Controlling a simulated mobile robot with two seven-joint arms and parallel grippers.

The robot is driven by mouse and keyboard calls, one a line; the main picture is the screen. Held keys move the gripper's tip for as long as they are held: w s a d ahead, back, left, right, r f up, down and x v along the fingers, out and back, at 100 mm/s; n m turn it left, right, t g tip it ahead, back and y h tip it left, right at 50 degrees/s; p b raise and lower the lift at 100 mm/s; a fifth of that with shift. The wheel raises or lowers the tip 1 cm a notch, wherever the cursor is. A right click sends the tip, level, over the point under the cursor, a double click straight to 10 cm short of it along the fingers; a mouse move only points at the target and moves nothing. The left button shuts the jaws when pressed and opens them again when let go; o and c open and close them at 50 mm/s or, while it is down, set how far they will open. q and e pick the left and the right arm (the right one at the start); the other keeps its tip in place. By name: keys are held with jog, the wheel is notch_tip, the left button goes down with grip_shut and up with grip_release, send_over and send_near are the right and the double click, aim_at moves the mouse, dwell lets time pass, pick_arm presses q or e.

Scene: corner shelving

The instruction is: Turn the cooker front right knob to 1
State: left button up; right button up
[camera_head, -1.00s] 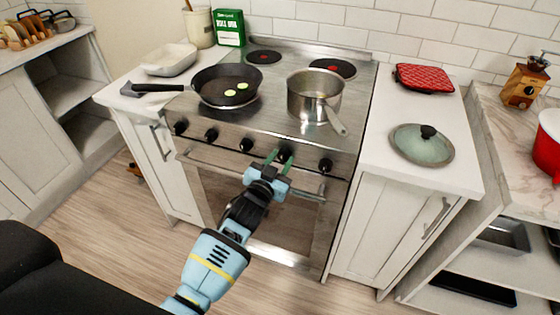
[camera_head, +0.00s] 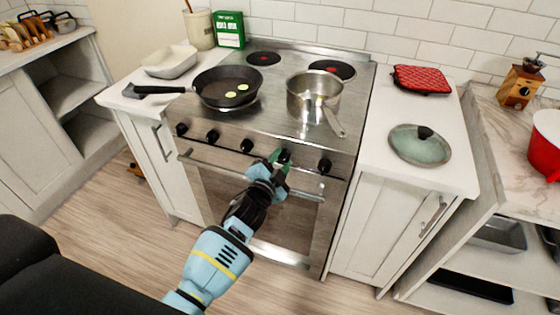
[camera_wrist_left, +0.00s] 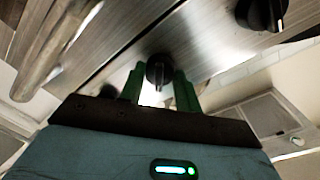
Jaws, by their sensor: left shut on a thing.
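The cooker (camera_head: 225,122) has a row of several black knobs along its steel front panel. My left gripper (camera_head: 280,161) is at the fourth knob from the left (camera_head: 286,154), its green fingers on either side of it. In the left wrist view, this knob (camera_wrist_left: 159,70) sits between the two green fingertips (camera_wrist_left: 158,88), and the gripper is shut on it. The rightmost knob (camera_head: 325,165) is free, just right of the gripper. The knob markings are too small to read. My right gripper is not in view.
A frying pan (camera_head: 212,83) and a steel saucepan (camera_head: 303,98) stand on the hob; the saucepan's handle points towards the front right. The oven handle (camera_head: 222,172) runs just below the knobs. A glass lid (camera_head: 408,148) lies on the right counter.

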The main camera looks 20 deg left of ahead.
pick_arm(q)
jog(key=shift+m, duration=1.9)
jog(key=o, duration=1)
jog(key=shift+s, duration=0.1)
jog(key=shift+s+a+r+p, duration=0.1)
jog(key=shift+s+a+p, duration=0.1)
jog(key=shift+s, duration=1.75)
jog(key=shift+s+a+r+p, duration=0.1)
jog(key=shift+s+p, duration=0.05)
jog(key=shift+s, duration=1.75)
jog(key=shift+f, duration=0.1)
